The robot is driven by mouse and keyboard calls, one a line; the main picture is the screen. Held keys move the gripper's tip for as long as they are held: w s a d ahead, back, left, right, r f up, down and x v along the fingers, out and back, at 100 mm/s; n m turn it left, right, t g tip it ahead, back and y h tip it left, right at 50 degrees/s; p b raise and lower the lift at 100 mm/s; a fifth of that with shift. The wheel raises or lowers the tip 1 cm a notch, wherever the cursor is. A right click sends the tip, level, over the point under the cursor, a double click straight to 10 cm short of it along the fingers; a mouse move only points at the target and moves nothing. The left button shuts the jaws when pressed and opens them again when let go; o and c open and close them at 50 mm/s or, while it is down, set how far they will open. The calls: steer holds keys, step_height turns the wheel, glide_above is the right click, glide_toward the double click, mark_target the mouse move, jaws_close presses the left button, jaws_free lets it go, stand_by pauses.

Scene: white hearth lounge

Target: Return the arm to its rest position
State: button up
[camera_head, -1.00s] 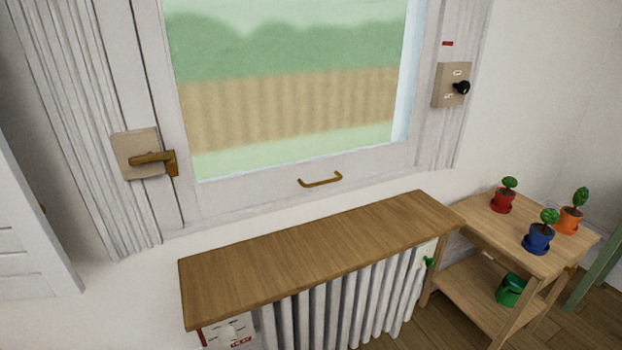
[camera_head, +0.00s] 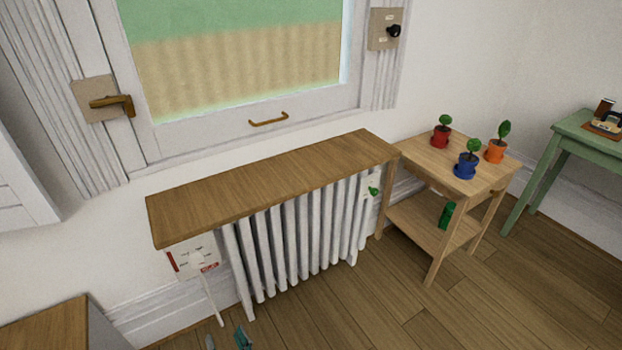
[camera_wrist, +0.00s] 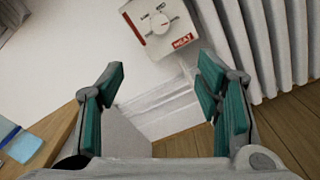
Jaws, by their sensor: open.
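My gripper (camera_wrist: 162,85) is open and empty in the wrist view, its two teal-padded fingers spread wide apart. In the head view its teal fingertips (camera_head: 228,341) just show at the bottom edge, low in front of the radiator's left end. The rest of my arm is hidden below that frame. In the wrist view a white panel (camera_wrist: 150,30) with a dial and a red HEAT label lies beyond the fingers, and nothing is between them.
A white radiator (camera_head: 300,240) stands under a wooden shelf (camera_head: 270,185) below the window. A wooden stand (camera_head: 430,165) at right holds three potted plants. A wooden top (camera_head: 45,325) is at lower left, near my gripper. Open floor (camera_head: 370,300) lies at lower right.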

steer(key=w+d+r+m+t+h, duration=0.2)
steer(key=w+d+r+m+h, duration=0.3)
steer(key=r, duration=0.4)
steer(key=w+d+r+m+t+h, duration=0.2)
steer(key=w+d+r+m+h, duration=0.15)
steer(key=w+r+h, duration=0.5)
steer(key=d+r+m+g+h, duration=0.95)
steer(key=d+r+m, duration=0.35)
steer(key=d+r, duration=0.7)
steer(key=s+d+r+m+g+y, duration=0.2)
steer(key=s+d+r+m+g, duration=0.25)
steer(key=s+d, duration=0.35)
steer(key=s+d+r+m+g+y, duration=0.1)
steer(key=s+d+r+m+g, duration=0.25)
steer(key=s+d+g, duration=0.35)
steer(key=s+d+m+y, duration=0.2)
steer(key=s+m+y, duration=0.25)
steer(key=s, duration=0.55)
steer(key=s+a+r+m+t+y, duration=0.2)
steer(key=s+a+t+y, duration=0.1)
steer(key=s+a+y, duration=0.35)
step_height(320, 180, up, 14)
steer(key=d+t+p, duration=0.1)
steer(key=t+p, duration=0.1)
steer(key=p, duration=1)
steer(key=shift+s+d+f+t+p, duration=0.2)
steer(key=shift+t+p, duration=0.1)
steer(key=shift+t, duration=0.1)
